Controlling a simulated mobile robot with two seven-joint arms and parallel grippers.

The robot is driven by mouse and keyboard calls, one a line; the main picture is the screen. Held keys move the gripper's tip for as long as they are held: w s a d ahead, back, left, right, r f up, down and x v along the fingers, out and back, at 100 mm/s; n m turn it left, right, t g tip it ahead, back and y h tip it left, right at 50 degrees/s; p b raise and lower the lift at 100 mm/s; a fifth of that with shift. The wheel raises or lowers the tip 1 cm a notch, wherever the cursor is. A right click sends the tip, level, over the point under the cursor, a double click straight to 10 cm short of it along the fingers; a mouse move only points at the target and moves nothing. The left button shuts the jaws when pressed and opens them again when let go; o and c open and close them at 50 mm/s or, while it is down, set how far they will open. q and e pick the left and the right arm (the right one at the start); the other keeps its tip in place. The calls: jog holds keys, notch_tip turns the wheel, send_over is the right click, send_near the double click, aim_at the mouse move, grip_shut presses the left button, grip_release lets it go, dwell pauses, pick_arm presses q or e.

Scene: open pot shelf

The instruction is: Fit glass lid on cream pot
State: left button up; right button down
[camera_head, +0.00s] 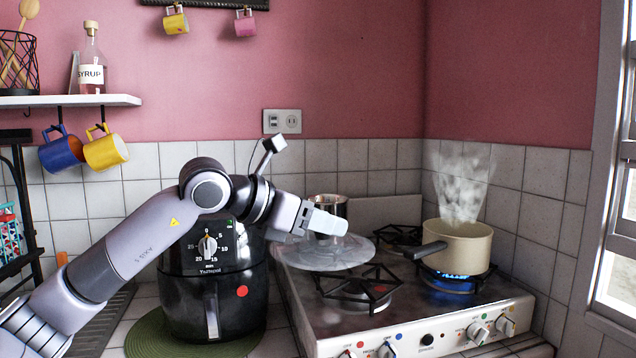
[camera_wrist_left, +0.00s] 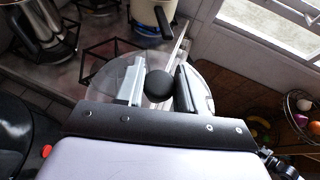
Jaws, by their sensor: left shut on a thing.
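In the left wrist view the pot (camera_wrist_left: 146,12) is at the top, partly cut off. The glass lid (camera_head: 318,259) is clear and round, held above the left part of the stove, left of the pot and apart from it. My left gripper (camera_head: 326,223) is shut on its knob. In the left wrist view the black round knob (camera_wrist_left: 158,87) is between the fingers, with the lid's glass (camera_wrist_left: 104,84) around it. My right gripper is not in view.
The stove (camera_head: 420,322) has an empty front burner (camera_head: 372,290) and a steel pot (camera_head: 328,207) at the back left. A black air fryer (camera_head: 235,295) stands under my arm. A blue flame (camera_head: 450,284) burns under the cream pot. A window is at the right.

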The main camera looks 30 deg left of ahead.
pick_arm(q)
jog(key=s+d+f, duration=0.3)
jog(key=f, duration=0.5)
jog(key=s+d+f, duration=0.4)
jog(key=f, duration=0.5)
jog(key=s+d+f, duration=0.3)
jog(key=d+f, duration=0.1)
jog(key=f, duration=0.4)
jog(key=shift+s+f+m+h, duration=0.2)
jog(key=shift+s+m+h, duration=0.1)
jog(key=shift+m+h, duration=0.1)
jog(key=shift+a, duration=0.15)
